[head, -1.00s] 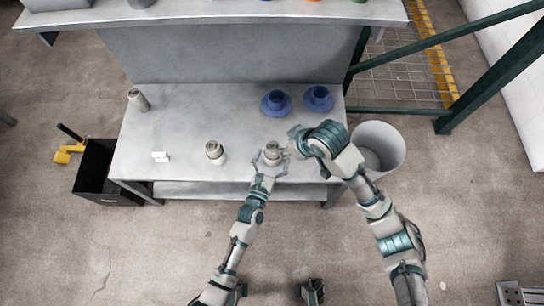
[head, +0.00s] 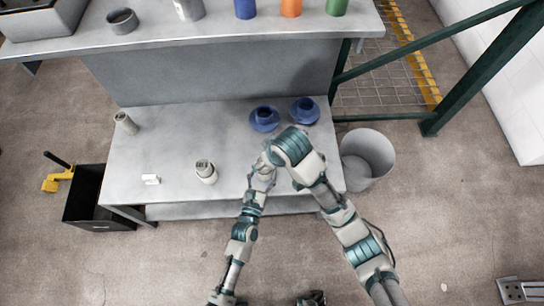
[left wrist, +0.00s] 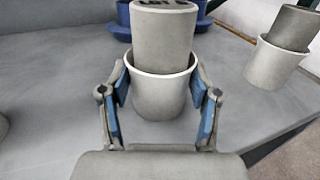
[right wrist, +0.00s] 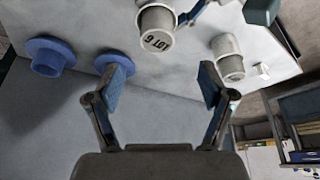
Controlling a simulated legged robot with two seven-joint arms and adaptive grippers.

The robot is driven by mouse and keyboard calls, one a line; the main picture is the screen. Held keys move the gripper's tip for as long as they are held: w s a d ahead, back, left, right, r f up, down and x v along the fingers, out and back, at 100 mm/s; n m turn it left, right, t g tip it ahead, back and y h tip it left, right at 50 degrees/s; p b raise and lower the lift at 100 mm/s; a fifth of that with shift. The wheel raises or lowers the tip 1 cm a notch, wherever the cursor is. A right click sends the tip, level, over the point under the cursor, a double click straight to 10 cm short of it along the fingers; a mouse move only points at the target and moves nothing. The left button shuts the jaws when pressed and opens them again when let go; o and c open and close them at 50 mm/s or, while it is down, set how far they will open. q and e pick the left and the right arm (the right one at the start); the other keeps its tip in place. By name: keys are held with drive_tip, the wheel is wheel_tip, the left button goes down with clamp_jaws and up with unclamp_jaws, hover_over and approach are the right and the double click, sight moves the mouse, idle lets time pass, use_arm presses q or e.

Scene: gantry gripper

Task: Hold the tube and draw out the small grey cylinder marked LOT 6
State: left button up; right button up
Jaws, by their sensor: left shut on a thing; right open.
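The small grey cylinder marked LOT 6 (right wrist: 157,40) stands in a pale tube (right wrist: 159,9), its end toward my right wrist camera. In the left wrist view the same grey cylinder (left wrist: 163,38) rises out of the white tube (left wrist: 160,95). My left gripper (left wrist: 163,90) is shut on this tube, one finger on each side. My right gripper (right wrist: 163,82) is open and empty, its fingers apart just short of the cylinder. In the head view my right arm hides the tube and most of my right gripper; my left gripper (head: 262,175) shows beside it.
A second tube with a grey cylinder (head: 206,172) stands to the left on the table (head: 180,140), beside a small white block (head: 151,179). Another cylinder (head: 126,123) is at the back left. Two blue flanged parts (head: 265,118) (head: 304,110) are behind. A bin (head: 367,158) stands right.

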sight(259, 159)
use_arm(q)
drive_tip(key=shift+a, duration=0.1)
use_arm(e)
drive_tip(key=x, duration=1)
drive_tip(key=shift+a, duration=0.15)
clamp_jaws()
drive_tip(key=shift+r, duration=0.1)
drive_tip(key=shift+a+r, duration=0.1)
drive_tip(key=shift+a+r, duration=0.1)
drive_tip(key=shift+r, duration=1.4)
